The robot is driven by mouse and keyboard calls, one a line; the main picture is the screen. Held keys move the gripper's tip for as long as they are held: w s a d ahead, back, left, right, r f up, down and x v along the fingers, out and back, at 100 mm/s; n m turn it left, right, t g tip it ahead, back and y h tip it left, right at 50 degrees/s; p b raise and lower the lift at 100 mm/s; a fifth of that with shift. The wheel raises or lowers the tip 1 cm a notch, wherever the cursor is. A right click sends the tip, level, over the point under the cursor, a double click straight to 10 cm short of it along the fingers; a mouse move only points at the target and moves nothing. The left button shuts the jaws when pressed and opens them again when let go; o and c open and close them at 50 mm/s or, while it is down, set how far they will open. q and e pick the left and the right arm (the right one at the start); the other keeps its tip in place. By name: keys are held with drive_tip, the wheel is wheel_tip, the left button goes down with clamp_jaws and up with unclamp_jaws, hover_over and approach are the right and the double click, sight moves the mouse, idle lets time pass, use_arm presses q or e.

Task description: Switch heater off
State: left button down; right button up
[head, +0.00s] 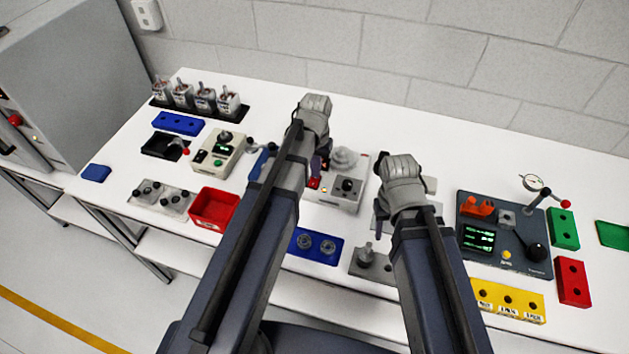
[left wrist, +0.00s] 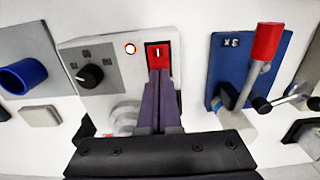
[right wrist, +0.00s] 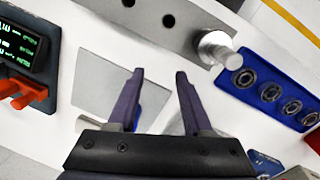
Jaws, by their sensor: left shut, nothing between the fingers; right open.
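The heater (head: 335,204) is a light grey box near the middle of the bench, partly hidden by my left arm. In the left wrist view the heater (left wrist: 112,98) has a black knob (left wrist: 90,76), a lit lamp (left wrist: 130,48) and a red rocker switch (left wrist: 157,52) marked with a white line. My left gripper (left wrist: 160,74) is shut and empty, its tips at the lower edge of the switch; I cannot tell whether they touch. It also shows in the head view (head: 320,165). My right gripper (right wrist: 159,74) is open and empty above a grey plate (right wrist: 108,90).
A blue device with a red-handled lever (left wrist: 265,42) stands close beside the heater. A red bin (head: 213,208) and a cream device (head: 218,153) lie left. A dark console (head: 500,235) and a yellow block (head: 508,300) lie right.

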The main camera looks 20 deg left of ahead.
use_arm(q)
drive_tip(key=shift+f, duration=0.25)
drive_tip(key=shift+r, duration=0.2)
wheel_tip(320, 180, up, 7)
drive_tip(key=p, duration=0.7)
drive_tip(key=shift+f, duration=0.1)
drive_tip(key=s+d+f+m+y+b, duration=0.1)
drive_tip(key=s+d+f+m+b, duration=0.2)
drive_tip(key=s+d, duration=0.7)
drive_tip(key=s+f+b, duration=0.2)
drive_tip(key=s, duration=0.2)
drive_tip(key=shift+s+d, duration=0.2)
drive_tip(key=shift+d, duration=0.05)
